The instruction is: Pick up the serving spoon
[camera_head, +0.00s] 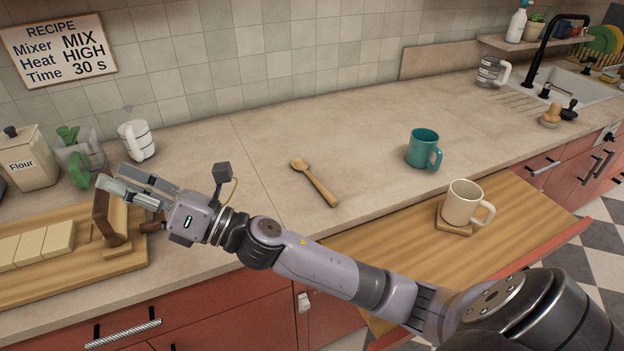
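The serving spoon (317,183) is a light wooden spoon lying flat on the beige counter, in the middle of the head view. Its bowl points to the upper left and its handle to the lower right. My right gripper (125,190) is at the far left, over the cutting board and well to the left of the spoon. Its fingers point left, beside a brown wooden piece (104,212). I cannot tell whether they touch or hold that piece. My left gripper is not in view.
A teal mug (421,149) stands right of the spoon. A cream mug (463,202) sits on a coaster on a pulled-out wooden board (372,243). A cutting board (40,290) with pale slabs lies at the left. The counter around the spoon is clear.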

